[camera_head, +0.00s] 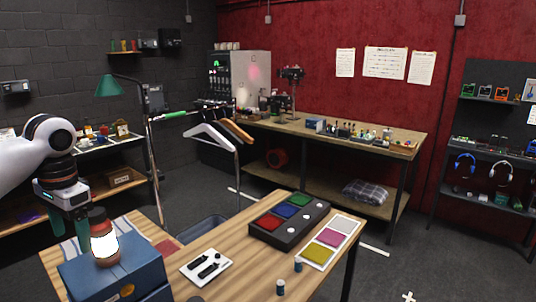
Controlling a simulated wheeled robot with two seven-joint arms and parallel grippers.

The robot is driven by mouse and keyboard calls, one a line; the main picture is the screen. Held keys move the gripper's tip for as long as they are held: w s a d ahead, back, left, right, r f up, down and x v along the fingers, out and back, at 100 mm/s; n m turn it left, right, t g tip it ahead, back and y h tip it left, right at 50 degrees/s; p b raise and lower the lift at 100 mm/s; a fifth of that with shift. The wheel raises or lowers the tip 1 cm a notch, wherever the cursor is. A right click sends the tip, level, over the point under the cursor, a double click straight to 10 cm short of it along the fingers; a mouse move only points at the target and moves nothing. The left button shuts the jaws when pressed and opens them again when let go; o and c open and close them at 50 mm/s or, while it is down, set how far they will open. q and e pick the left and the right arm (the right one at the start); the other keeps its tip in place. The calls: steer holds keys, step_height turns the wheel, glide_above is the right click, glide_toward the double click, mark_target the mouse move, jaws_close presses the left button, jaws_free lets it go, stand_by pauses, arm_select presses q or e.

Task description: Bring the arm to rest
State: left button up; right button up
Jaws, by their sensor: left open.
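My left arm comes in from the left edge. Its gripper (75,232) hangs with its teal fingers pointing down over the left end of the wooden table (205,238). It looks open and empty, just left of a lantern-like lamp (103,245) with a white glowing band, which stands on a blue box (122,277). I cannot tell whether a finger touches the lamp. A black button box (262,236) with red, blue and green buttons lies farther right on the table, well away from the gripper. My right gripper is not in view.
A card (346,225) with yellow, magenta and pale squares lies beside the button box. A white panel with black parts (206,267) and two small dark cylinders (280,287) are nearer. A clothes rack with hangers (211,137) stands behind. Bare wood lies between the panel and button box.

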arm_select(q)
steer(key=s+d+f+m, duration=0.2)
steer(key=d+f+m, duration=0.2)
steer(key=d+f, duration=1.25)
steer(key=s+d+f+t+h, duration=0.3)
steer(key=s+d+f, duration=0.75)
steer(key=f, duration=0.25)
steer(key=s+a+f+n+y, duration=0.1)
steer(key=s+a+f+n, duration=0.15)
steer(key=s+a, duration=0.35)
steer(key=s+a+f+n+y, duration=0.1)
steer(key=s+a+n, duration=0.25)
steer(key=s, duration=0.55)
step_height(320, 180, down, 30)
steer(key=s+b, duration=0.2)
steer(key=s, duration=0.1)
steer(key=s+a+f+g, duration=0.1)
steer(key=s+a+f, duration=0.2)
steer(key=s+f, duration=1.1)
steer(key=shift+s+f+g, duration=0.35)
steer(key=shift+f+g, duration=0.05)
steer(key=shift+f, duration=0.2)
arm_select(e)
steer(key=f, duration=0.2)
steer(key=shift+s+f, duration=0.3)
